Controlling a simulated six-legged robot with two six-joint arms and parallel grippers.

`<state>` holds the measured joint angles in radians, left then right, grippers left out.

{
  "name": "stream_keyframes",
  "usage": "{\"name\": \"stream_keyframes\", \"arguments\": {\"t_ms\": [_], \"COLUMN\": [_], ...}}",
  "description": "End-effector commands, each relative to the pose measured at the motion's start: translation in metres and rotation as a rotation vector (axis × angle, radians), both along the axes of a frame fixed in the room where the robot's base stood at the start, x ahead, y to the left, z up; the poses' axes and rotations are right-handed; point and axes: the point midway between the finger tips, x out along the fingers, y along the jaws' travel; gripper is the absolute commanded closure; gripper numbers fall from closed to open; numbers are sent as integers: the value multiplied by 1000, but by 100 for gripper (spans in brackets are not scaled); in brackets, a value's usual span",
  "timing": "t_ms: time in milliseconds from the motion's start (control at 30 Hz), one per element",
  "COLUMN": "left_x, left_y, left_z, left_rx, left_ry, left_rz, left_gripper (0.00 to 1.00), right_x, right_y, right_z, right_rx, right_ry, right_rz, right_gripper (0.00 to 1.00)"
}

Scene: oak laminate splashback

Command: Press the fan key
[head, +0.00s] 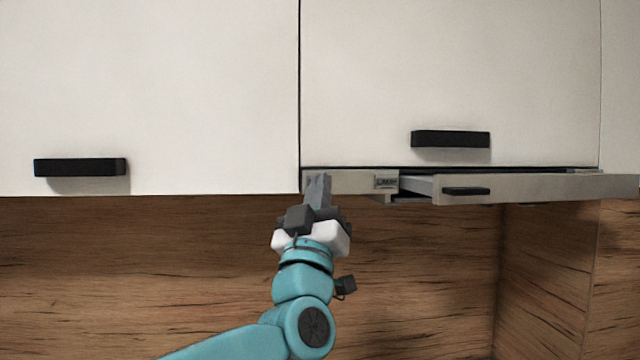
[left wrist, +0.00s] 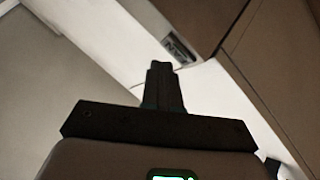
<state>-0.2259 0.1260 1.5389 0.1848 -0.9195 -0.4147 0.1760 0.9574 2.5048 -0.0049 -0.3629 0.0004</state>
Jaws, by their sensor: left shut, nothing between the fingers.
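A slim grey cooker hood (head: 345,181) sits under the right white cabinet. A small dark-framed key panel (head: 386,182) is on its front strip. The panel also shows in the left wrist view (left wrist: 178,48), just beyond my fingertips. Single keys are too small to tell apart, so I cannot pick out the fan key. My left gripper (head: 318,180) is shut and empty, pointing up in front of the hood's left end, left of the panel. It also shows in the left wrist view (left wrist: 160,68). I cannot tell whether it touches the hood. My right gripper is not in view.
The hood's pull-out front (head: 545,188), with a dark handle (head: 466,191), juts out right of the panel. White cabinets with black handles (head: 80,167) (head: 450,139) are above. The wood splashback (head: 130,270) is behind; the space before it is clear left of my arm.

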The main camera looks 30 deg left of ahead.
Motion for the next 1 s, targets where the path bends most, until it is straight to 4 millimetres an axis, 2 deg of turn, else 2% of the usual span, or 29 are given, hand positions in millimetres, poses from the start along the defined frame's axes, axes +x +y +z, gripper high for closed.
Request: {"name": "stream_keyframes", "arguments": {"t_ms": [533, 1000], "left_x": [0, 8], "left_y": [0, 6], "left_z": [0, -1], "left_rx": [0, 0], "left_ry": [0, 1], "left_rz": [0, 0], "left_gripper": [100, 100], "right_x": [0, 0], "right_y": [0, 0], "right_z": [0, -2], "right_rx": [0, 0], "right_ry": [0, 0], "right_rz": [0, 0], "right_gripper": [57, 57]}}
